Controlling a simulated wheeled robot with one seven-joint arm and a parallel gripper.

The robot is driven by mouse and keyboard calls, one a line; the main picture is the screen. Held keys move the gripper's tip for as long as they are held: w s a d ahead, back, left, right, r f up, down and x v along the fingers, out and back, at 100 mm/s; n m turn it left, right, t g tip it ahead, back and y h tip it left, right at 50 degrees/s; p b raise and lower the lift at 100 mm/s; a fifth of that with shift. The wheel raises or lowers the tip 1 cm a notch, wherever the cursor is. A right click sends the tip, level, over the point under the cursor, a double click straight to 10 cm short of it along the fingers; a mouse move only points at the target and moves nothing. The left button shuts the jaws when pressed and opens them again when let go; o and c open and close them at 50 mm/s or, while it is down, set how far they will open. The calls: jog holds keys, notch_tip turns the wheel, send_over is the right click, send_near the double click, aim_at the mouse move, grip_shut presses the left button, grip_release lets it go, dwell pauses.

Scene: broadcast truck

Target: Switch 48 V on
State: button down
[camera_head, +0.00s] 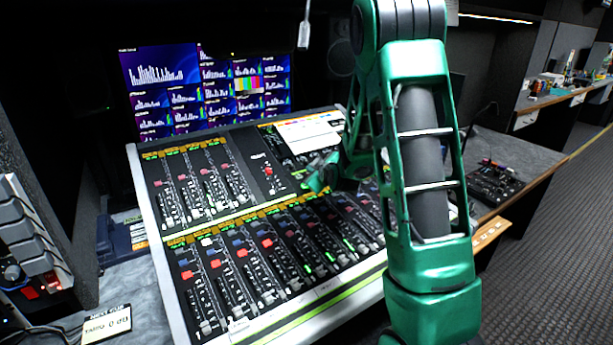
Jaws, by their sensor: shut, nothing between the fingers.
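A large audio mixing desk (151,222) with a pale frame fills the middle of the view. It has an upper panel of channel strips and a longer lower row with red, blue and white buttons and faders. The 48 V switch cannot be picked out, as the labels are too small to read. My gripper (312,181) is shut and empty over the upper panel's right part, right of a small red button (268,170). I cannot tell whether it touches the panel. My green arm hides the desk's right end.
Screens (160,75) with level meters stand behind the desk. A white sheet (307,133) lies on its upper right. A cue sign (106,324) stands at lower left, and a small black device (497,186) lies on the right counter. The floor at right is clear.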

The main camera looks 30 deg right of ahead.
jog(key=shift+w+f, duration=0.15)
jog(key=shift+f, duration=0.2)
dwell(0.7)
jog(key=shift+r, duration=0.1)
jog(key=shift+s+r, duration=0.35)
jog(key=shift+r, duration=0.3)
jog(key=r, duration=0.1)
jog(key=s+r, duration=0.1)
jog(key=r, duration=0.1)
jog(key=s+r, duration=0.1)
jog(key=shift+r, duration=0.3)
dwell(0.9)
